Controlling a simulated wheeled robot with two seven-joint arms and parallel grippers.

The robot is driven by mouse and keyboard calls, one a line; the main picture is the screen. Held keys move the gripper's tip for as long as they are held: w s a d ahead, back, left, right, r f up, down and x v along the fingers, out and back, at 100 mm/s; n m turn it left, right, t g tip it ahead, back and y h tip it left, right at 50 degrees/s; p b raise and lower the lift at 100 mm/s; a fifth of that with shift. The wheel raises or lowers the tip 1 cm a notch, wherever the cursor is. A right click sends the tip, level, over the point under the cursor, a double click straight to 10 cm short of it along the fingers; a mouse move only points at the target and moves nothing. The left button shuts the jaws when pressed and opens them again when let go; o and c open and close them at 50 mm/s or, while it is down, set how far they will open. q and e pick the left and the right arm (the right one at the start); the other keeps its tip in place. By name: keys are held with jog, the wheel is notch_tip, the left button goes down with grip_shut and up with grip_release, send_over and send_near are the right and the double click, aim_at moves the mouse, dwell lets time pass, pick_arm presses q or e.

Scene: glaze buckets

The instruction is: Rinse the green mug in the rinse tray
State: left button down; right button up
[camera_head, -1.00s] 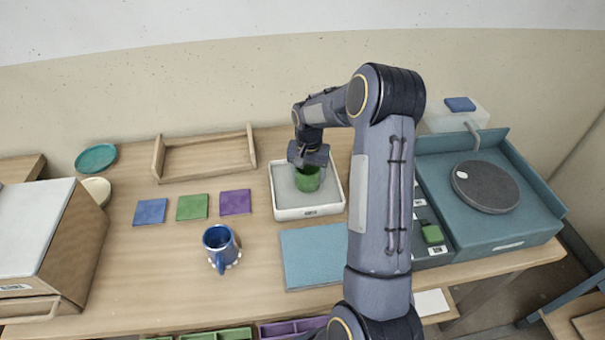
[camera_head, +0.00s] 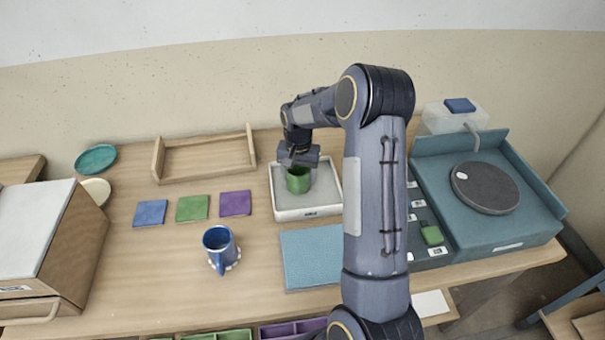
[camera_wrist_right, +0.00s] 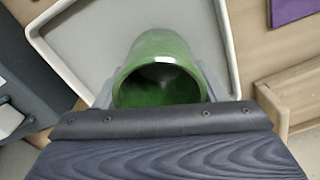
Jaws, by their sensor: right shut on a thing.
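The green mug (camera_head: 298,181) is in or just above the white rinse tray (camera_head: 309,213), toward the tray's left side. My right gripper (camera_head: 298,158) is shut on it from above. In the right wrist view the green mug (camera_wrist_right: 160,75) sits between the fingers of my right gripper (camera_wrist_right: 160,95), its open mouth toward the camera, with the rinse tray's rim (camera_wrist_right: 232,50) around it. I cannot tell whether the mug touches the tray's floor. My left gripper is not in view.
A blue mug (camera_head: 220,248) stands front left of the tray. A blue mat (camera_head: 312,258) lies in front of it. Blue, green and purple tiles (camera_head: 235,203) lie to the left, with a wooden tray (camera_head: 206,158) behind them. A teal wheel station (camera_head: 486,187) stands at right.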

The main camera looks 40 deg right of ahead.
notch_tip(320, 180, up, 9)
jog(key=s+d+p, duration=0.1)
jog(key=p, duration=0.5)
jog(key=shift+d, duration=0.3)
dwell(1.0)
